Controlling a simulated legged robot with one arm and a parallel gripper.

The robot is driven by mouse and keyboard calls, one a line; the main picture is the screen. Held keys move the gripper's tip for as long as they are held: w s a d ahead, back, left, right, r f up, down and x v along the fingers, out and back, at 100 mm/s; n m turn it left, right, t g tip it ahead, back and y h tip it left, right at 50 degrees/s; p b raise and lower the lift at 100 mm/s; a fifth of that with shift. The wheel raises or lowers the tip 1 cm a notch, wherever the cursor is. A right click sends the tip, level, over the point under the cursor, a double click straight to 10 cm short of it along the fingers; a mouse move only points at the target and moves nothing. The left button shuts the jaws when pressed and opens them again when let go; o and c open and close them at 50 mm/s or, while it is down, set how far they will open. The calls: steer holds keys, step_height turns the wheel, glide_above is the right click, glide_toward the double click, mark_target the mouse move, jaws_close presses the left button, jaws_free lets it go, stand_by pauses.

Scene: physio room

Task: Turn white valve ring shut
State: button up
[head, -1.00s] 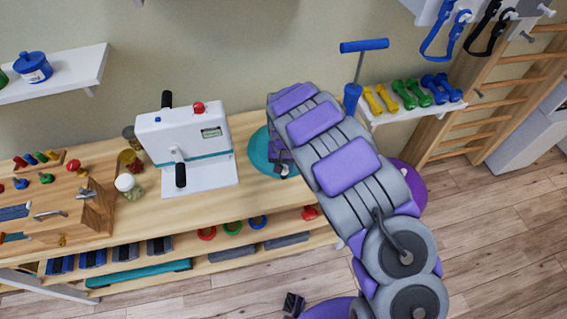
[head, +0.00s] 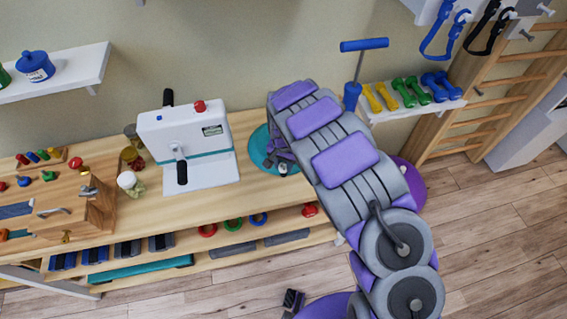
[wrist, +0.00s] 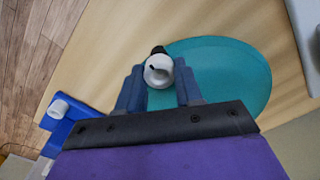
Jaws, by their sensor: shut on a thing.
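The white valve ring (wrist: 158,72) is a small round white piece with a dark mark on its face. In the wrist view it sits between the two blue-grey fingers of my gripper (wrist: 159,82), which is shut on it. A small dark part shows just beyond it. The teal round base (wrist: 235,78) lies below and to the right of it. In the head view my gripper (head: 279,158) reaches down over the teal base (head: 257,145), and a bit of the white ring (head: 283,169) shows at its tip. My arm hides part of the base.
A white machine (head: 197,150) with black handles stands left of my gripper on the wooden bench (head: 220,205). Small jars and a wooden board with knobs (head: 95,205) are farther left. A shelf with dumbbells (head: 375,113) and a blue T-handle (head: 364,45) are close behind my arm.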

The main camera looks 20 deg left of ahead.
mark_target(284, 168)
steer(key=o, duration=1)
steer(key=shift+o, duration=0.2)
step_height(284, 168, up, 17)
steer(key=p, duration=0.2)
steer(key=shift+r, duration=0.15)
steer(key=shift+w, duration=0.1)
